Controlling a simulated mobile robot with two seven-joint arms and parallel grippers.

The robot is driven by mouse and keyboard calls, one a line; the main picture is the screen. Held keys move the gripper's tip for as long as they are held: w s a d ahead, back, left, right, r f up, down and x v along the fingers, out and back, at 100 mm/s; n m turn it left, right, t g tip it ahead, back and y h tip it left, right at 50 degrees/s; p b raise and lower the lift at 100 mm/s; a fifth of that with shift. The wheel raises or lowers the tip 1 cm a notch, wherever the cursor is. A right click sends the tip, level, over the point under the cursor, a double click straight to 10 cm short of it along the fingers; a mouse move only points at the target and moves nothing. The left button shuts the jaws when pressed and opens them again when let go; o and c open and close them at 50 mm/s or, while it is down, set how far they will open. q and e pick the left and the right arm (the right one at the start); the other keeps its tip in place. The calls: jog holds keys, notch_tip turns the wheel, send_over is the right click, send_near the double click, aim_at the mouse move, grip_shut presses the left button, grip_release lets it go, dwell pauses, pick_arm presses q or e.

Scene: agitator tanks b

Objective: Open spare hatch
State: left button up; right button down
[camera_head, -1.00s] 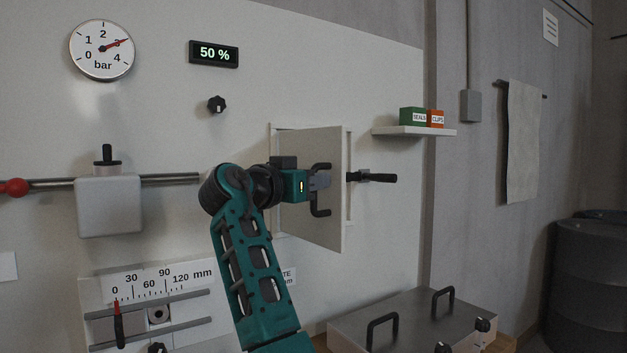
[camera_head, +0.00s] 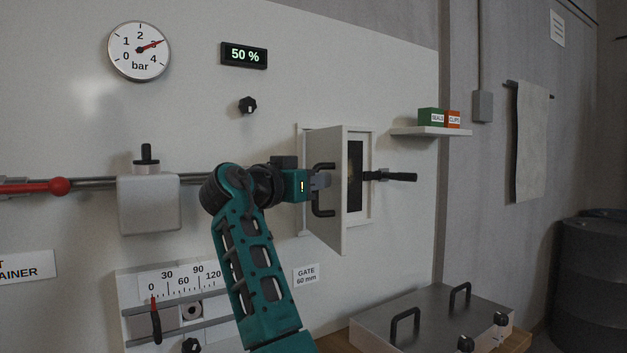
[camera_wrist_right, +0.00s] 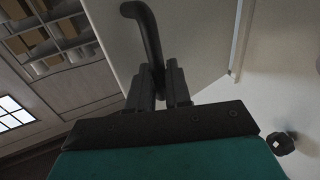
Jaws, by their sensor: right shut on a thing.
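The spare hatch is a white door (camera_head: 328,228) in the wall panel, hinged on its left side and standing partly open. A dark opening (camera_head: 355,175) shows in its frame to the right of the door. My right gripper (camera_head: 321,181) is shut on the hatch's black bar handle (camera_head: 321,209). In the right wrist view the fingers (camera_wrist_right: 160,85) close around the black handle (camera_wrist_right: 147,35), with the white door behind. A black latch lever (camera_head: 392,176) points right beside the frame. My left gripper is not in view.
A shelf (camera_head: 430,131) with green and orange boxes is right of the hatch. A metal box with two handles (camera_head: 432,325) stands below right. A slide gate scale (camera_head: 180,280) and a red-ended rod (camera_head: 58,186) are at left. Space before the door's right side is clear.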

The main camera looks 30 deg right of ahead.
jog(key=shift+r, duration=0.2)
jog(key=c, duration=1.4)
grip_release()
jog(key=shift+w, duration=0.15)
jog(key=shift+o, duration=0.9)
jog(key=shift+w+d+f, duration=0.1)
jog(key=shift+w+f, duration=0.05)
jog(key=shift+f, duration=0.05)
jog(key=b+v, duration=0.1)
jog(key=v, duration=1.2)
jog(key=shift+b, duration=0.35)
